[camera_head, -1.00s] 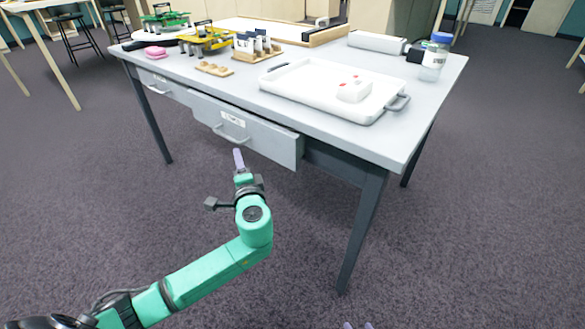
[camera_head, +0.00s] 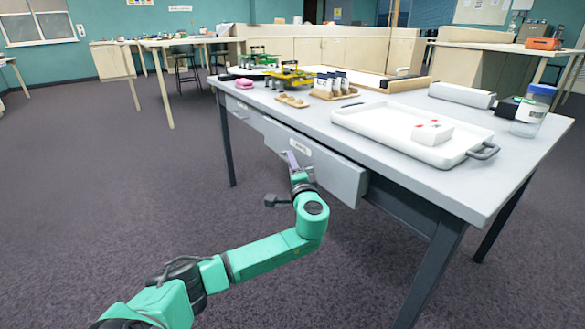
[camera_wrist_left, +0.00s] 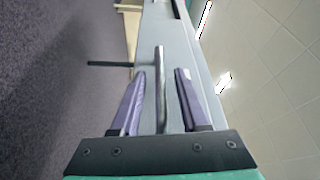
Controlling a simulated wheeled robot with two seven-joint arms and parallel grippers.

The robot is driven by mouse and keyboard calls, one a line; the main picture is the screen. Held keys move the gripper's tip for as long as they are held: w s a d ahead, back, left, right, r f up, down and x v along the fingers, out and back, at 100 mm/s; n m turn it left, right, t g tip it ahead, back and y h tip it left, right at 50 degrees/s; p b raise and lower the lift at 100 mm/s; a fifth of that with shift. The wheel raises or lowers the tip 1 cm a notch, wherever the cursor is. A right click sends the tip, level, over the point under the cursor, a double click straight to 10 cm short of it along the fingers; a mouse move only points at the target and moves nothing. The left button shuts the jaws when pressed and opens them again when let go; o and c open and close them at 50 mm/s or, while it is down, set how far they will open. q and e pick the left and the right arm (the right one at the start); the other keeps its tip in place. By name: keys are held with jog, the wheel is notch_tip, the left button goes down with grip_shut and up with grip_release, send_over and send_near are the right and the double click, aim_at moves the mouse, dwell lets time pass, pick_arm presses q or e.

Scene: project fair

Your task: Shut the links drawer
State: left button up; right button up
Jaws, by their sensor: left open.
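The grey links drawer (camera_head: 336,178) sticks out from the front of the table (camera_head: 455,185), with a white label (camera_head: 300,148) on its face. My left gripper (camera_head: 291,159) is open at the drawer's front, just below the label. In the left wrist view, the drawer's bar handle (camera_wrist_left: 161,88) lies between the two spread purple fingers (camera_wrist_left: 158,100), with gaps visible on both sides. The drawer face (camera_wrist_left: 150,25) lies behind it. In the head view the gripper mostly hides the handle. My right gripper is out of view.
Another drawer (camera_head: 238,108) sits to the left under the tabletop. On top are a white tray (camera_head: 375,132) with a white box (camera_head: 432,132), a blue-lidded jar (camera_head: 533,112) and yellow and green models. The floor left of the table is clear.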

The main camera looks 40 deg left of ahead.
pick_arm(q)
grip_shut()
dwell(1.4)
